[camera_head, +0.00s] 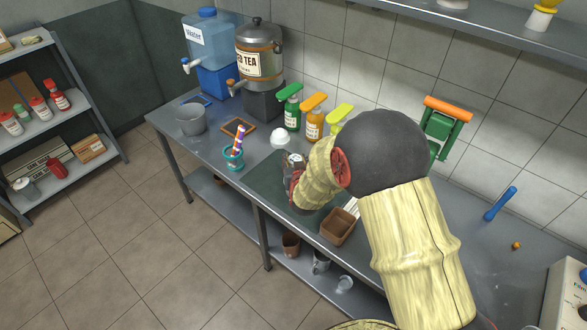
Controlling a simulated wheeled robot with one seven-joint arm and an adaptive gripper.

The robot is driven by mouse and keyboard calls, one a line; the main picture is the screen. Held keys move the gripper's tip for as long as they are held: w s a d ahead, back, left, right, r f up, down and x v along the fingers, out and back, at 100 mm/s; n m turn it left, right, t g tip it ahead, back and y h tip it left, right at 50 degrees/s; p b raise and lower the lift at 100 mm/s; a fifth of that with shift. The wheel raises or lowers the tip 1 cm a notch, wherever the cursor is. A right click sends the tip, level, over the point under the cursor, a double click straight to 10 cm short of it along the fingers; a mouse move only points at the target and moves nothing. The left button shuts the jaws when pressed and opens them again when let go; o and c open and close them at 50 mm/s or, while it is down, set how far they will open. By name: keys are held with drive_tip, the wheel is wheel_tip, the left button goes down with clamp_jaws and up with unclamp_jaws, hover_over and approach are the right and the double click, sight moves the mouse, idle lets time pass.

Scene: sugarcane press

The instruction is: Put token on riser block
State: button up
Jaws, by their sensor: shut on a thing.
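My gripper (291,184) is low over the dark green mat (262,186) in the middle of the counter. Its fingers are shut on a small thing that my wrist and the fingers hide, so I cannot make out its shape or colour. I cannot pick out a token for certain anywhere else. A dark block (265,104) stands under the tea dispenser at the back, and a blue block (219,82) stands under the water jug. I cannot tell whether either is the riser block; my arm covers part of the counter.
A teal cup with straws (233,158), a white dome (280,140) and several syrup bottles (314,122) stand around the mat. A brown square container (338,227) sits close to the right of my gripper. A metal pot (191,120) stands left. The counter's right part is mostly clear.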

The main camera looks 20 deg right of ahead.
drive_tip(key=shift+w+a+f, duration=0.1)
drive_tip(key=shift+w+f, duration=0.25)
drive_tip(key=shift+w+f+b, duration=0.15)
drive_tip(key=shift+f+b, duration=0.35)
drive_tip(key=shift+f, duration=1.2)
drive_tip(key=shift+f, duration=0.2)
drive_tip(key=o, duration=1.1)
drive_tip(key=shift+c, duration=0.2)
drive_tip(key=shift+o, duration=0.2)
drive_tip(key=shift+r, duration=0.15)
